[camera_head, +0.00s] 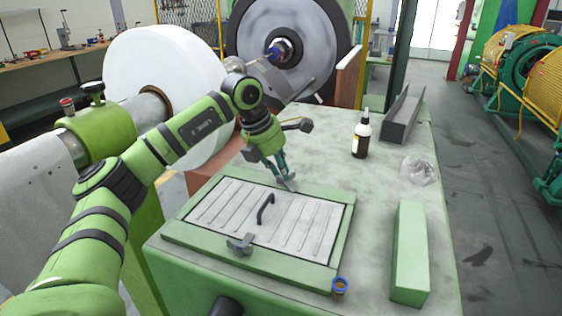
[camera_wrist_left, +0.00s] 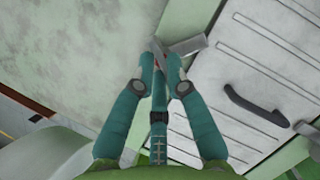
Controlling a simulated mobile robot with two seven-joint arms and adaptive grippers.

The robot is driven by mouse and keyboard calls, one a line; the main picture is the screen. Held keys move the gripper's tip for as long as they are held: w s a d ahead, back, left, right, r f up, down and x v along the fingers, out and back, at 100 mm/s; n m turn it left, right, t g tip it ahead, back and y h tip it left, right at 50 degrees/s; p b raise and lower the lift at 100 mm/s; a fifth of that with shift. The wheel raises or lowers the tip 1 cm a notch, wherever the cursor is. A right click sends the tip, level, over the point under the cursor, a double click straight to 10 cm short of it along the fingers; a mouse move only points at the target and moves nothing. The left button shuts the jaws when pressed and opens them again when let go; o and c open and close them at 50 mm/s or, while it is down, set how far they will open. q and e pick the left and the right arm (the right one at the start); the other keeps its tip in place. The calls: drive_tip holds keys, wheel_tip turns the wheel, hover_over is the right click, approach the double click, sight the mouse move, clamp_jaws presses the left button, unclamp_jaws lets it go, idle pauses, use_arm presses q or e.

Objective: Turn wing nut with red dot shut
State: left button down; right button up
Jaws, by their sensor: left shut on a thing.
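A grey wing nut (camera_head: 290,185) sits at the back edge of the frame around a ribbed metal cover (camera_head: 300,222). In the left wrist view the wing nut (camera_wrist_left: 188,46) has a wing reaching over the cover's edge. My left gripper (camera_head: 284,178) points down, with its fingertips (camera_wrist_left: 158,50) closed on the wing nut and hiding part of it. A second grey wing nut (camera_head: 241,244) is at the front edge of the cover. My right gripper is not in view.
The cover has a black handle (camera_head: 265,208). On the green bench stand a dark bottle (camera_head: 361,138), a grey channel (camera_head: 402,117), a crumpled clear bag (camera_head: 418,170), a green block (camera_head: 410,252) and a small blue-rimmed jar (camera_head: 339,288). A large white roll (camera_head: 165,75) stands left.

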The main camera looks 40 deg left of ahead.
use_arm(q)
drive_tip(key=m, duration=0.1)
drive_tip(key=m+p, duration=0.1)
drive_tip(key=h+p, duration=0.1)
drive_tip(key=shift+w+a+r+m+g, duration=0.15)
drive_tip(key=shift+r+m+g, duration=0.15)
drive_tip(key=shift+m, duration=0.1)
drive_tip(key=m+p, duration=0.2)
drive_tip(key=shift+w+m+g+h+p, duration=0.15)
drive_tip(key=shift+m+g+h+p, duration=0.2)
drive_tip(key=shift+m+g+h, duration=0.05)
drive_tip(key=shift+w+f+m+g+p, duration=0.1)
drive_tip(key=shift+m+g+p, duration=0.3)
drive_tip(key=shift+m+p, duration=0.55)
drive_tip(key=shift+w+f+m+g+h+p, duration=0.1)
drive_tip(key=shift+m+g+h+p, duration=0.2)
drive_tip(key=shift+m, duration=0.85)
drive_tip(key=c, duration=1.2)
unclamp_jaws()
drive_tip(key=shift+c, duration=0.2)
